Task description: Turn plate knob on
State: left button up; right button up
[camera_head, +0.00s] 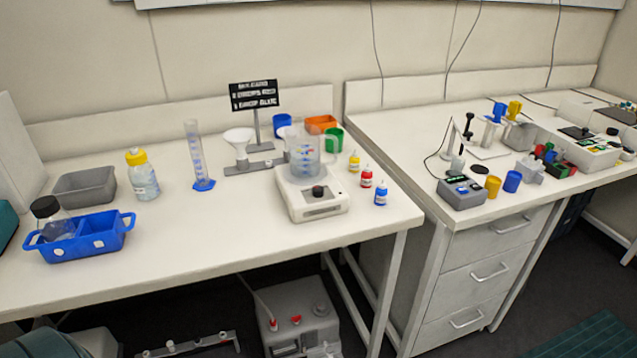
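A white hot plate (311,207) stands near the right end of the left table. Its dark round knob (318,192) faces the front, below the top plate; I cannot tell its setting. A clear beaker (305,157) with blue markings stands on top of the plate. Neither of my grippers is in the view, and nothing touches the knob.
Small dropper bottles with yellow (354,162), red (366,178) and blue (381,192) caps stand right of the plate. A funnel stand (250,165) and a graduated cylinder (197,160) are to its left. A blue tray (85,241) sits far left. The table front is clear.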

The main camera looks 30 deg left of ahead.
aim_at(317, 190)
jog(key=i+l, duration=0.15)
jog(key=i, duration=0.2)
jog(key=i+l, duration=0.15)
jog(key=i, duration=0.25)
jog(key=u, duration=2.15)
